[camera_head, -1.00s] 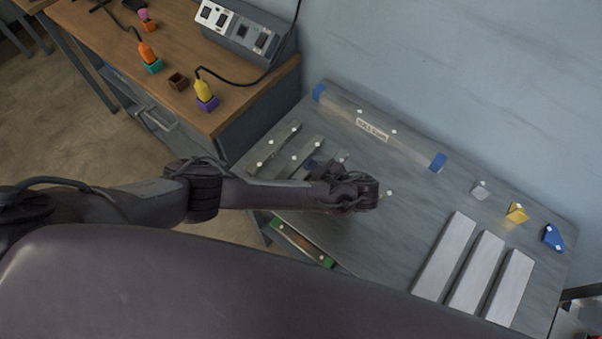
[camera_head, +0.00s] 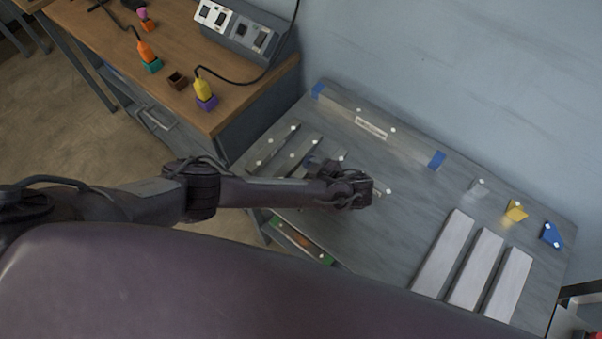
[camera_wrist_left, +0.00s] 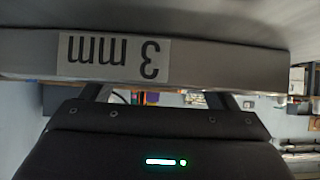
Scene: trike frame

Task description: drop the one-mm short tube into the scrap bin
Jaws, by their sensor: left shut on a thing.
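My left gripper (camera_head: 352,188) is over the grey bench, near its left-middle part. In the left wrist view it is shut on a grey tube (camera_wrist_left: 220,65), which lies across the fingers with a label reading "3 mm" upside down. Several grey tubes (camera_head: 278,146) with white dots lie at the left of the bench. I cannot read their labels. I cannot make out a scrap bin. My right gripper is not in view.
A long grey bar with blue ends (camera_head: 437,159) and a label lies along the bench's back edge. Pale flat bars (camera_head: 443,253), a yellow block (camera_head: 516,210) and a blue block (camera_head: 552,235) are at the right. A wooden workbench (camera_head: 240,105) stands at the left.

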